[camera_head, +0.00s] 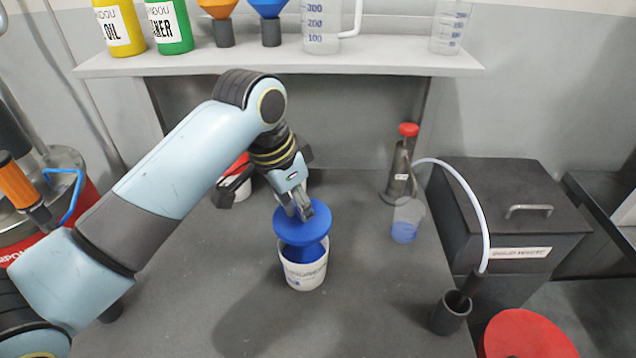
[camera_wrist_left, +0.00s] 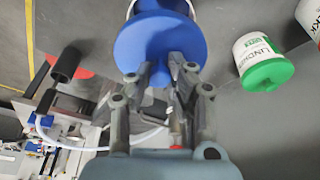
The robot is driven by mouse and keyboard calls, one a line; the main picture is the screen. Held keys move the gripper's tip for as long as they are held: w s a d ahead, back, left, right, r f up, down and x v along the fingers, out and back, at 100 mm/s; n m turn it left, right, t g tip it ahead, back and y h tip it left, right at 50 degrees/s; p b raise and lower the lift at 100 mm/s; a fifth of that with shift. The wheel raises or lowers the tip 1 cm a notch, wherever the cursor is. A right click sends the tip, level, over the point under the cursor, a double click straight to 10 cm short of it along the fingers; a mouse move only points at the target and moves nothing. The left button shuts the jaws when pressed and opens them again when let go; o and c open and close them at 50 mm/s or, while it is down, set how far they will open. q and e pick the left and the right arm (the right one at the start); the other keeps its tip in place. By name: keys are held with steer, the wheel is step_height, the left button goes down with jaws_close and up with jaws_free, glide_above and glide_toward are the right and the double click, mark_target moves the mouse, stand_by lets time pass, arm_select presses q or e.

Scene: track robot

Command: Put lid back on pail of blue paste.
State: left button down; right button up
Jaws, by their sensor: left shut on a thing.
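The blue lid (camera_head: 290,226) is a round disc with a grip on top, held in the fingers of my left gripper (camera_head: 302,208). The white pail (camera_head: 306,277) stands on the bench directly below it, and blue paste (camera_head: 304,252) shows inside its open top. The lid is above the pail's rim, apart from it at the front; its far side is hidden. In the left wrist view, my left gripper (camera_wrist_left: 163,75) is shut on the lid's grip, and the blue lid (camera_wrist_left: 150,35) fills the top middle. My right gripper is not in view.
A white pail with red (camera_head: 240,172) stands behind my left arm. A shelf (camera_head: 285,62) with bottles overhangs the back. The bench's front is clear.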

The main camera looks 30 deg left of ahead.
mark_target(297, 220)
arm_select(q)
steer(key=shift+s+f, duration=0.1)
steer(key=shift+f, duration=0.85)
step_height(297, 220, down, 3)
steer(key=shift+r, duration=0.1)
steer(key=shift+f+b, duration=0.3)
steer(key=shift+b, duration=0.05)
steer(key=shift+f, duration=0.45)
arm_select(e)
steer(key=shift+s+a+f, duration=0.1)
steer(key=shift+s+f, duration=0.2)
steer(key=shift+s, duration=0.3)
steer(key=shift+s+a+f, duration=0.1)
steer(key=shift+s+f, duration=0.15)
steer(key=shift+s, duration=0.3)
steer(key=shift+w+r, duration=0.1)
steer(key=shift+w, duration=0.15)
arm_select(q)
steer(key=shift+p, duration=0.35)
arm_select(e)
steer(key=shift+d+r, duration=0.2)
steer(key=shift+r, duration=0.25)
